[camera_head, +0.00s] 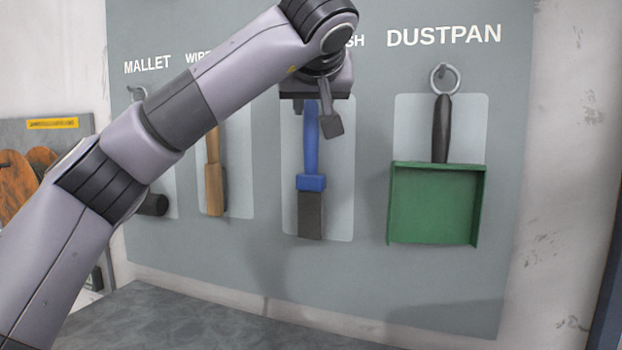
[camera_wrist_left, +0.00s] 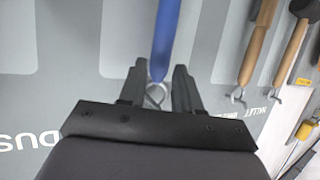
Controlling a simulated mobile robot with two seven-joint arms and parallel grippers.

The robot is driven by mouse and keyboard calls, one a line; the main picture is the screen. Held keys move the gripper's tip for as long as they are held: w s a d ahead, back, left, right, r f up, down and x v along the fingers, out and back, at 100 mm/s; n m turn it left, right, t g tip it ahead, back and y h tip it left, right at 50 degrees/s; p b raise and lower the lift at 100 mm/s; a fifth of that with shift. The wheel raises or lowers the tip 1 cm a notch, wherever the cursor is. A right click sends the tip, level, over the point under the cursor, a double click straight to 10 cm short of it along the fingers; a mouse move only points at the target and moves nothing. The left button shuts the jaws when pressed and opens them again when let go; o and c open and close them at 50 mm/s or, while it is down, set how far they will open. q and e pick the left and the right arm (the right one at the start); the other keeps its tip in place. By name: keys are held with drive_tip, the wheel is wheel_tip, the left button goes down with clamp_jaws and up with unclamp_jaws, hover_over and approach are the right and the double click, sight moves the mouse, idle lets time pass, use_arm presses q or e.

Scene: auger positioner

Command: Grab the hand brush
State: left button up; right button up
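The hand brush (camera_head: 311,183) hangs upright on the grey tool board, with a blue handle and dark bristles at the bottom. The top of its handle is hidden behind my left gripper (camera_head: 322,112) in the head view. In the left wrist view, the blue handle (camera_wrist_left: 165,40) runs down to a metal hook between the two fingers of my left gripper (camera_wrist_left: 160,75). The fingers are apart, one on each side of the handle's end, with small gaps visible. I cannot tell whether either finger touches it. My right gripper is not in view.
A green dustpan (camera_head: 436,204) hangs to the right of the brush. A wooden-handled tool (camera_head: 213,170) and a dark mallet head (camera_head: 153,205) hang to the left, partly behind my arm. A grey surface (camera_head: 190,318) lies below the board (camera_head: 420,285).

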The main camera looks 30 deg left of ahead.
sight(311, 110)
use_arm(q)
drive_tip(key=x, duration=0.3)
drive_tip(key=shift+w+a+f, duration=0.1)
drive_tip(key=shift+w+a, duration=0.2)
clamp_jaws()
